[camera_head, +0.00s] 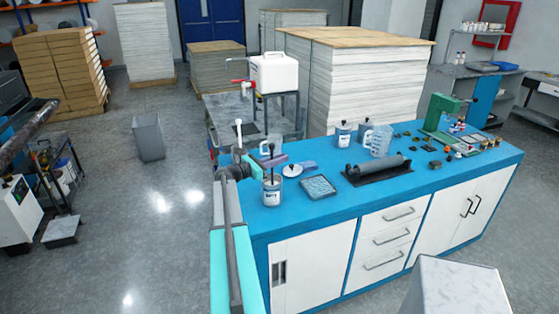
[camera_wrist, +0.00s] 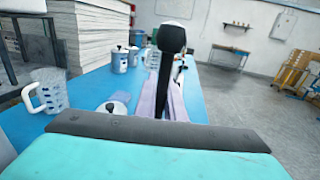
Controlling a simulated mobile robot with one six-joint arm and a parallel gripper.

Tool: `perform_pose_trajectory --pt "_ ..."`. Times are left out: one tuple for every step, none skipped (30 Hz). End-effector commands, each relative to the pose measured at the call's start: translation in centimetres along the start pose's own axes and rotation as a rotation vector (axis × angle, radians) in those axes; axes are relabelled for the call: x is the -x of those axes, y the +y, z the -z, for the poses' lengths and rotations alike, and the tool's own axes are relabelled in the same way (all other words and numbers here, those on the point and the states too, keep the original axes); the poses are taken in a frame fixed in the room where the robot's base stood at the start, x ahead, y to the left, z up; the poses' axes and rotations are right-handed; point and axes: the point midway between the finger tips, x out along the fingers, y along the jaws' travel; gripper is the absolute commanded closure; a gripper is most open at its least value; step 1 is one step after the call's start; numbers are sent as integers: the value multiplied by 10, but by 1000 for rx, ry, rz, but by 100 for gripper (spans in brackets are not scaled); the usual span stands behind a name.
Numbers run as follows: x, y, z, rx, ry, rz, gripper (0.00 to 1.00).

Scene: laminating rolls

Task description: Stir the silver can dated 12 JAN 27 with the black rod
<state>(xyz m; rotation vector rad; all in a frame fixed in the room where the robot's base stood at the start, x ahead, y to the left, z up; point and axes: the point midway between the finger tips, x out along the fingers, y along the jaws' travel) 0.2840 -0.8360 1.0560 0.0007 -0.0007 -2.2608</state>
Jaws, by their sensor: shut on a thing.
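My gripper (camera_head: 277,161) is over the left part of the blue bench, its mauve fingers closed around the black rod (camera_head: 271,150). The rod stands roughly upright, and its dark knobbed top (camera_wrist: 172,38) rises between the fingers in the wrist view. A silver can (camera_head: 272,196) with a white and blue label stands directly below the gripper. The rod runs down toward the can's mouth; how deep its lower end sits is hidden. The date on the label is too small to read. The can is not visible in the wrist view.
A lid with a dark knob (camera_head: 292,171) and a patterned tray (camera_head: 318,187) lie right of the can. Another labelled can (camera_head: 343,134), a clear jug (camera_head: 381,141) and a dark roller (camera_head: 377,169) stand farther right. A clear jug (camera_wrist: 46,91) is left in the wrist view.

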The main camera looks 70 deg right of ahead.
Motion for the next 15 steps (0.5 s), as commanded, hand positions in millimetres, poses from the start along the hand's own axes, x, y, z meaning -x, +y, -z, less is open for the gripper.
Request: perform_pose_trajectory --pt "0 -1 0 0 -1 0 100" --pt "0 -1 0 0 -1 0 100" --pt "0 -1 0 0 -1 0 100" --pt "0 -1 0 0 -1 0 100" --pt "0 -1 0 0 -1 0 100" --pt "0 -1 0 0 -1 0 100" --pt "0 -1 0 0 -1 0 100" --pt "0 -1 0 0 -1 0 100" --pt "0 -1 0 0 -1 0 100" --pt "0 -1 0 0 -1 0 100" --pt "0 -1 -1 0 -1 0 100" --pt "0 -1 -1 0 -1 0 100" --pt "0 -1 -2 0 -1 0 100" --pt "0 -1 -3 0 -1 0 100" --pt "0 -1 -5 0 -1 0 100"
